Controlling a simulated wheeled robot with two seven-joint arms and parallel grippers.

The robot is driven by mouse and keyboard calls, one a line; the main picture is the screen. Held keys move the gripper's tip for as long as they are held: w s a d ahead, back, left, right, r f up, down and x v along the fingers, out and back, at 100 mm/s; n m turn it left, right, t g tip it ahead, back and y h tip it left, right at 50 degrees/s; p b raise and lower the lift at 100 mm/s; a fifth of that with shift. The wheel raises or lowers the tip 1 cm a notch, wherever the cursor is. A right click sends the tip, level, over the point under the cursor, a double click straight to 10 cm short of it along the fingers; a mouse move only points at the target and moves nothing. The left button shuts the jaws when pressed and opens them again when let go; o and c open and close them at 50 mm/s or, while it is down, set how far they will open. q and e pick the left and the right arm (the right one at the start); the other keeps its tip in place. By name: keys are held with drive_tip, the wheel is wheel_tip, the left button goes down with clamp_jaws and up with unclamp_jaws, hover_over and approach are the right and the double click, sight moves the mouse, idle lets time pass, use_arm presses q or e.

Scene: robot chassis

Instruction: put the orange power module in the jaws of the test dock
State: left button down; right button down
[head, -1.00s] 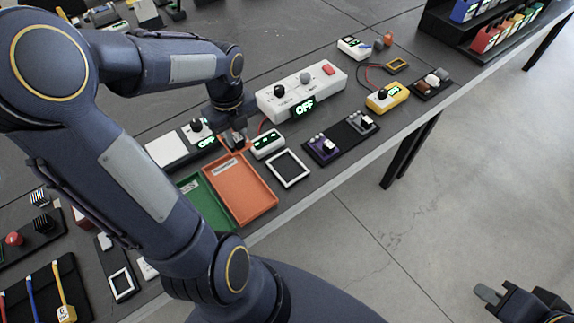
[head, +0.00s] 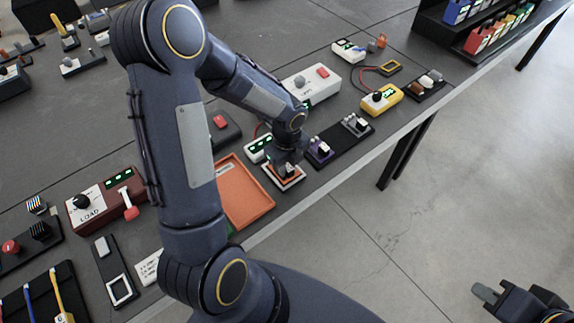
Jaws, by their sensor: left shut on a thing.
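My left gripper (head: 284,165) points down over a small white square frame (head: 269,180) right of the orange tray. It is shut on an orange piece (head: 291,170), apparently the power module, mostly hidden by the fingers. I cannot tell whether the piece touches the surface inside the frame. I cannot tell which fixture is the test dock. My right gripper (head: 486,294) is over the floor at lower right, its finger gap unclear.
The orange tray (head: 245,195) lies left of the gripper. A white unit with green lights (head: 258,150) stands close behind the frame. A white power box (head: 320,84) and a yellow meter (head: 381,99) stand farther back. The table's front edge is close; open floor lies beyond.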

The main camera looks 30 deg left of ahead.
use_arm(q)
drive_tip(key=shift+f, duration=0.25)
drive_tip(key=shift+f, duration=0.2)
drive_tip(key=c, duration=1.3)
unclamp_jaws()
